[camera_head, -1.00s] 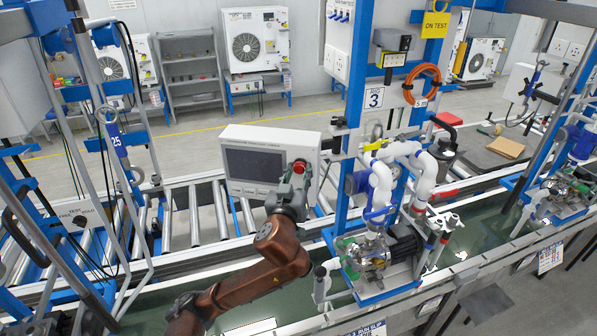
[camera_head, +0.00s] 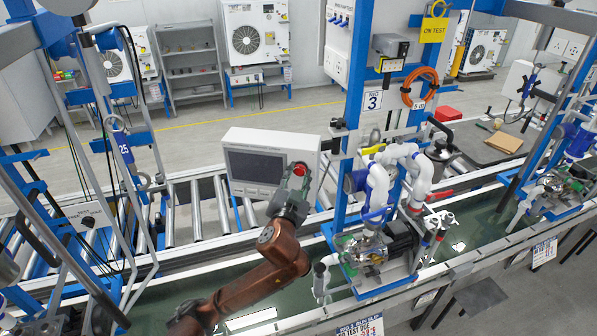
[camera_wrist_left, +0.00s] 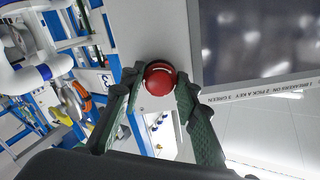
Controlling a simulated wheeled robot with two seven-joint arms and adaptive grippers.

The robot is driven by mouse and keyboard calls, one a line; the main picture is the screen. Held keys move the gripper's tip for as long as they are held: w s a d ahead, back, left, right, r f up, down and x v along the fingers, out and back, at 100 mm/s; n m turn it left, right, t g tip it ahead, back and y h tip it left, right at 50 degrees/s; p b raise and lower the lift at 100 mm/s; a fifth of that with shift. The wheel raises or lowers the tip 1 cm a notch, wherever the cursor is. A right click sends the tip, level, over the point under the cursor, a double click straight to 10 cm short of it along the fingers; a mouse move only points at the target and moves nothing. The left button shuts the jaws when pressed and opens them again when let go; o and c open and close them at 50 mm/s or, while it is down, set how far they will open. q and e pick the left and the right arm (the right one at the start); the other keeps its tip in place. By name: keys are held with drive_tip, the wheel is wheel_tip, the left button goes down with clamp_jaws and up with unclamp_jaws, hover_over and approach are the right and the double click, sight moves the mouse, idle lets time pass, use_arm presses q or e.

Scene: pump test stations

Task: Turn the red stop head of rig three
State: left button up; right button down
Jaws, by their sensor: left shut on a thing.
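The red stop head (camera_head: 300,168) is a round red knob at the right side of the light grey console (camera_head: 228,175). It also shows in the left wrist view (camera_wrist_left: 158,77), where the console's dark screen (camera_wrist_left: 250,40) is to its right. My left gripper (camera_head: 297,172) reaches up to it from the lower left. In the left wrist view its two dark green ribbed fingers (camera_wrist_left: 157,88) are shut on the red head, one on each side. The fingers hide part of the head's sides. The rig three sign (camera_head: 373,101) hangs on the blue post right of the console. My right gripper is not in view.
The pump (camera_head: 367,250) with white pipes (camera_head: 378,190) stands right of my left arm, close by. A roller conveyor (camera_head: 196,215) runs behind and left of the arm. A blue upright (camera_head: 353,70) rises right of the console. An orange hose coil (camera_head: 420,88) hangs on the rig.

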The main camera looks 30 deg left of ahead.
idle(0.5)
use_arm(q)
drive_tip(key=o, duration=1.2)
drive_tip(key=shift+s, duration=0.1)
drive_tip(key=shift+c, duration=0.2)
drive_tip(key=v, duration=0.7)
drive_tip(key=shift+s, duration=0.2)
